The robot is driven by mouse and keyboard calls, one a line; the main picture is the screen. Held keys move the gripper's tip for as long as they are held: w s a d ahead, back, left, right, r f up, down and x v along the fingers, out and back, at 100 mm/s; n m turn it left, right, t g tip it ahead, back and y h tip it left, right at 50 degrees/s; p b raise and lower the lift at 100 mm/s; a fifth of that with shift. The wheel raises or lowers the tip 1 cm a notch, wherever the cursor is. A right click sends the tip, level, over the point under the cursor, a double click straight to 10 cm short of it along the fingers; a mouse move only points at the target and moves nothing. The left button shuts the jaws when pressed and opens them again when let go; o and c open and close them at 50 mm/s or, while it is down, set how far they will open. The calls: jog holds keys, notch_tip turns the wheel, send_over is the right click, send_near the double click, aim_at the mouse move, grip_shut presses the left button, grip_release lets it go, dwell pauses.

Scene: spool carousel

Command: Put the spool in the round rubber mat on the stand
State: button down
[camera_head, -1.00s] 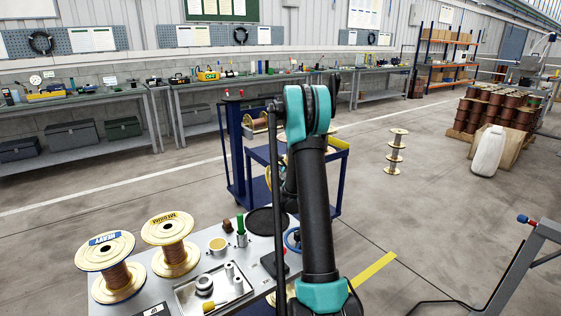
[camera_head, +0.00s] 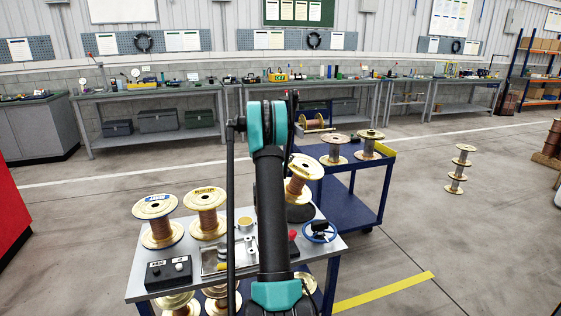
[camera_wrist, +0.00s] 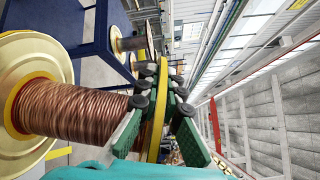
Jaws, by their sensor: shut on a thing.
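A copper-wound spool (camera_head: 297,187) with pale flanges shows to the right of my arm in the head view, tilted. Its lower end overlaps the black round mat (camera_head: 302,214) in the picture; I cannot tell whether they touch. The mat lies on the grey-topped stand (camera_head: 140,288), partly hidden by my arm. In the wrist view my gripper (camera_wrist: 160,88) is shut on the rim of one flange (camera_wrist: 157,112), with fingers on both sides. The copper winding (camera_wrist: 75,108) and other flange stretch to the left. My arm hides the gripper in the head view.
Two spools, blue-labelled (camera_head: 157,222) and yellow-labelled (camera_head: 206,212), stand on the stand's left, near a black control box (camera_head: 168,273) and a tray. A blue ring (camera_head: 320,231) lies right of the mat. A blue cart (camera_head: 350,192) with spools is close behind.

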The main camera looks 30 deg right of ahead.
jog(key=shift+w+a+f, duration=0.1)
jog(key=shift+a, duration=0.15)
jog(key=shift+a+f, duration=0.1)
jog(key=shift+f, duration=3.75)
jog(key=c, duration=1.6)
grip_release()
jog(key=shift+f, duration=0.15)
jog(key=v, duration=1.2)
